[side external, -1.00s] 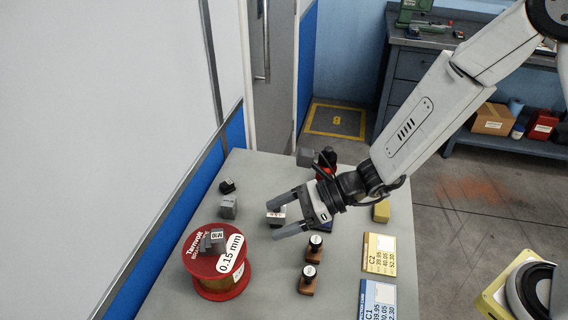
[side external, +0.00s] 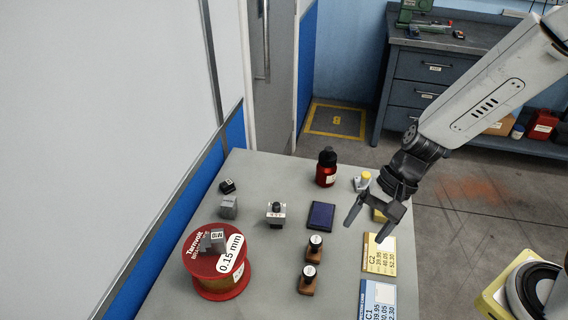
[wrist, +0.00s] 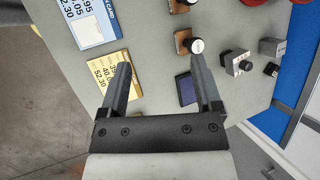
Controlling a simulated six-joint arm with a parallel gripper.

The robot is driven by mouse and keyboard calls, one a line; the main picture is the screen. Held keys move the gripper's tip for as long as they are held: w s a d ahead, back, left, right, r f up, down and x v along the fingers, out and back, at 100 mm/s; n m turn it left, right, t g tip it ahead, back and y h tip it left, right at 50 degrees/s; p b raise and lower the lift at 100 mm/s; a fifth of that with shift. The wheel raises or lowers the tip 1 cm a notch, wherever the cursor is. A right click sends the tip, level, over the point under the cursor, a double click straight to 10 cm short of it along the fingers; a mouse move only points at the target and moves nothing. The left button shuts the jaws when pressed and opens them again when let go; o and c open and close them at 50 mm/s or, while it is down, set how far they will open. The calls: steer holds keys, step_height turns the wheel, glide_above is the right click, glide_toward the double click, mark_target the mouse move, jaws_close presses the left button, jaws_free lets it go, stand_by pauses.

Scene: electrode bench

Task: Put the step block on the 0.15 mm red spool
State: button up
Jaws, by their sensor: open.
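The red spool (side external: 219,283) marked 0.15 mm stands upright near the front left of the bench. A grey stepped block (side external: 213,241), which I take for the step block, rests on its top flange, a little back from the white label. My gripper (side external: 368,228) is open and empty above the right side of the bench, well to the right of the spool and apart from it. In the wrist view its two fingers (wrist: 160,66) are spread with nothing between them. A red edge of the spool shows at the top right of that view; the block is not clear there.
A grey cube (side external: 228,207), a small black piece (side external: 227,186) and a grey holder with a black knob (side external: 276,213) stand behind the spool. Two wooden stamps (side external: 309,280), a dark blue pad (side external: 320,215), a red bottle (side external: 326,168) and yellow (side external: 379,253) and blue (side external: 378,298) cards lie rightward.

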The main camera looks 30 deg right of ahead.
steer(key=d+r+n+t+h, duration=0.2)
steer(key=d+n+h, duration=0.3)
steer(key=d+n, duration=0.4)
steer(key=shift+d+t+h, duration=0.3)
steer(key=shift+d+h, duration=0.1)
steer(key=shift+d, duration=1.75)
